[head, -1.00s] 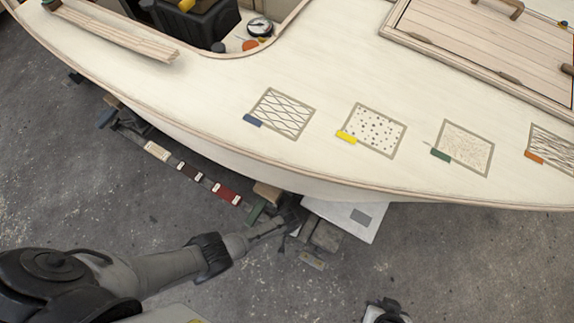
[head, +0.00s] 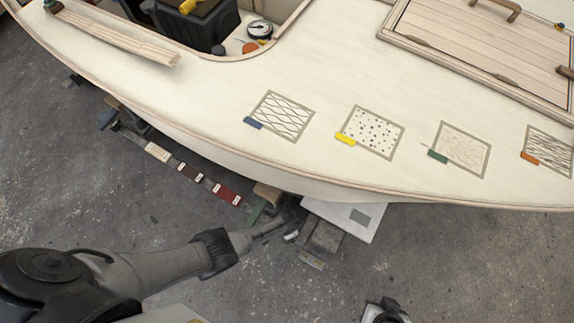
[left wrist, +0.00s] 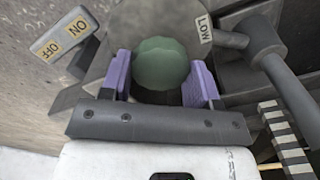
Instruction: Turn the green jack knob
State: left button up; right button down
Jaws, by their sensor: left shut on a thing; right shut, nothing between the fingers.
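The green jack knob (left wrist: 161,64), faceted and rounded, sits between the two purple finger pads of my left gripper (left wrist: 160,72) in the left wrist view. The gripper is shut on it, a pad at each side. Behind the knob is a grey round plate with a "LOW" label (left wrist: 204,29). In the head view my left gripper (head: 283,226) reaches under the hull's near edge; the knob cannot be made out there. My right gripper (head: 384,311) is at the bottom edge, shut and empty, away from the jack.
The pale plywood hull (head: 330,185) overhangs the work spot. An ON/OFF plate (left wrist: 64,37) and a grey lever (left wrist: 285,75) flank the knob. A white panel (head: 340,218) lies right of my left gripper. A strip with coloured tags (head: 192,172) runs left. The floor in front is clear.

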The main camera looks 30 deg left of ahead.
pick_arm(q)
jog(key=shift+m, duration=0.4)
jog(key=o, duration=0.9)
jog(key=shift+r, duration=0.15)
jog(key=shift+r+p, duration=0.25)
jog(key=shift+p, duration=0.15)
notch_tip(320, 180, up, 13)
jog(key=p, duration=1)
